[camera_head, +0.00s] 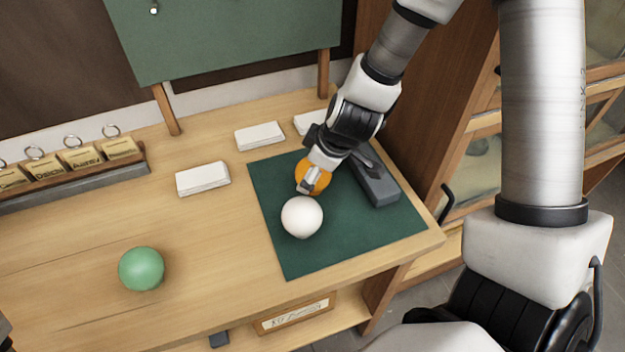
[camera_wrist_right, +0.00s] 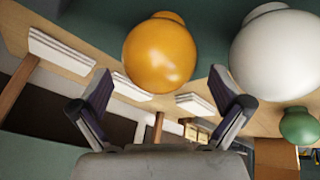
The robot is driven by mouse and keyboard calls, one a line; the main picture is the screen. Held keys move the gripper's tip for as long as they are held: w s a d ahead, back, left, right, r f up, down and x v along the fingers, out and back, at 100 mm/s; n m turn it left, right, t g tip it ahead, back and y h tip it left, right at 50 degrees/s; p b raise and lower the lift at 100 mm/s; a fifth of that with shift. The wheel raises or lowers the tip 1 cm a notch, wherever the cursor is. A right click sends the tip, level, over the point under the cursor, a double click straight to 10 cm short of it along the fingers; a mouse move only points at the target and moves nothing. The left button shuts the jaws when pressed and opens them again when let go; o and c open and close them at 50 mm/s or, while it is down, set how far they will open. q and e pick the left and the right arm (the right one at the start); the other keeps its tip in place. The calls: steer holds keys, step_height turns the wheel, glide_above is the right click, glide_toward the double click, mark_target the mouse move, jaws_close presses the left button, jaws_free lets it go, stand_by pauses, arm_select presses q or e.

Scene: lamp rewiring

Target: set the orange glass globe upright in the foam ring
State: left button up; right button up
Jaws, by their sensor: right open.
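The orange glass globe (camera_head: 314,174) is on the green mat, partly hidden by my right gripper (camera_head: 310,187). In the right wrist view, the orange globe (camera_wrist_right: 160,55) lies ahead of and between the two spread fingers of my right gripper (camera_wrist_right: 160,105). The gripper is open, with nothing held. The globe's narrow neck shows on its mat side, so it appears to stand neck down. I cannot make out the foam ring in either view.
A white globe (camera_head: 302,217) stands close beside the orange one on the green mat (camera_head: 340,250). A dark grey block (camera_head: 376,184) lies at the mat's right. A green globe (camera_head: 141,268) stands left on the table. White card stacks (camera_head: 203,179) sit behind. The table's middle is clear.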

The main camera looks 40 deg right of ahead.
steer(key=x, duration=0.1)
steer(key=b+x, duration=0.1)
steer(key=shift+s+f, duration=0.1)
steer(key=shift+f, duration=0.25)
steer(key=shift+w+f, duration=0.25)
steer(key=shift+f, duration=0.05)
steer(key=shift+s+r, duration=0.1)
steer(key=shift+r, duration=0.05)
steer(key=c, duration=1.1)
